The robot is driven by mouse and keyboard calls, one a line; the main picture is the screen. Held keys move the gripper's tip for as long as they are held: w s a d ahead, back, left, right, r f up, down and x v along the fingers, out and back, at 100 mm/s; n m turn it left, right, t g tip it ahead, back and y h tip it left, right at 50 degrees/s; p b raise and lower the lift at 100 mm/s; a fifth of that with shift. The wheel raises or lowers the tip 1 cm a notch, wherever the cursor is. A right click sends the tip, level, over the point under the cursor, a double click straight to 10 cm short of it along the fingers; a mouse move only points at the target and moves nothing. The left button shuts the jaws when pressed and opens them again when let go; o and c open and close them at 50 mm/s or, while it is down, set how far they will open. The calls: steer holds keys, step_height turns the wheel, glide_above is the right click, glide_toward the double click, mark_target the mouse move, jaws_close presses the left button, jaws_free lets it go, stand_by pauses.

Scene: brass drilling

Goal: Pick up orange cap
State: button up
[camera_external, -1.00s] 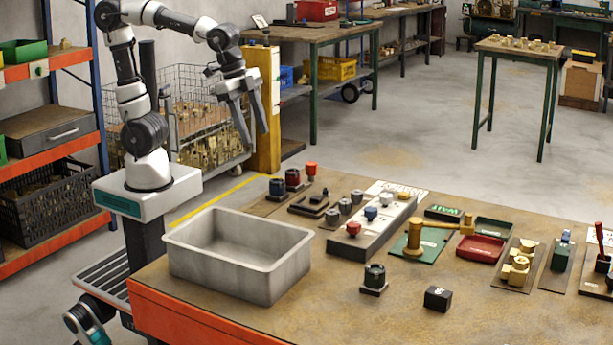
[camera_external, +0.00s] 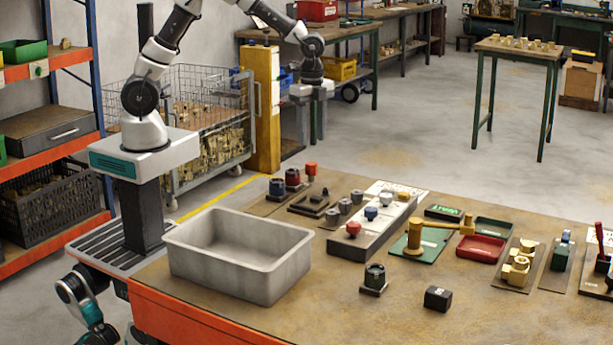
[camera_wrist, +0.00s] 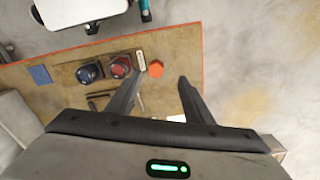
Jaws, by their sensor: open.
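The orange cap (camera_wrist: 155,69) shows in the wrist view as a small orange disc beside a small white label, near the table's edge. It is also in the external view (camera_external: 311,168), standing at the table's far left edge. My gripper (camera_external: 311,136) hangs with its fingers pointing down, above and behind the cap in the external view. In the wrist view the gripper (camera_wrist: 161,76) has its fingers apart, and the cap appears near the left fingertip. Nothing is between the fingers.
A blue-topped piece (camera_external: 277,187) and a red-topped piece (camera_external: 292,178) stand in a row beside the cap. A dark tray (camera_external: 308,206) lies in front. A large grey bin (camera_external: 240,276) stands at the table's near left. A yellow post (camera_external: 262,110) rises behind the table.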

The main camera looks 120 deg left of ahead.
glide_above(310, 163)
steer(key=a, duration=0.1)
step_height(310, 163, down, 4)
steer(key=shift+f, duration=0.1)
steer(key=f, duration=0.5)
steer(key=shift+d+f, duration=0.1)
steer(key=shift+d, duration=0.25)
steer(key=c, duration=1.1)
steer(key=shift+c, duration=0.2)
